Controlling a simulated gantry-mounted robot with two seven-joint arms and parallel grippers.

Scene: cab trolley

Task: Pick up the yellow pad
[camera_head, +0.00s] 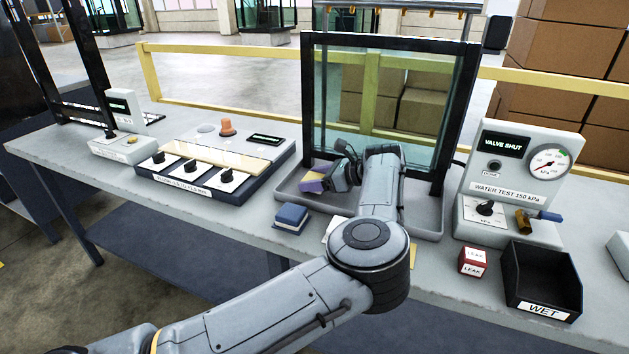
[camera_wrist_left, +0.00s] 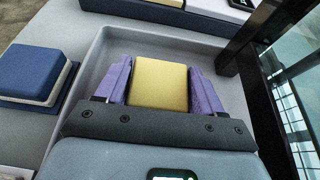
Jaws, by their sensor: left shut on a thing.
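The yellow pad (camera_wrist_left: 160,82) sits between the two purple fingers of my left gripper (camera_wrist_left: 160,88) in the left wrist view. The fingers press on its two sides, and the gripper is shut on it. In the head view my left gripper (camera_head: 318,182) is at the left part of the grey tray (camera_head: 428,220), and my own wrist and fingers mostly hide the pad. I cannot tell whether the pad touches the tray floor. My right gripper is not in view.
A blue pad on a white base (camera_head: 291,218) stands just outside the tray. A framed glass pane (camera_head: 425,120) rises behind my gripper. A gauge unit (camera_head: 515,180), a red LEAK block (camera_head: 473,262) and a black WET bin (camera_head: 541,280) are at right. A switch panel (camera_head: 215,165) is at left.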

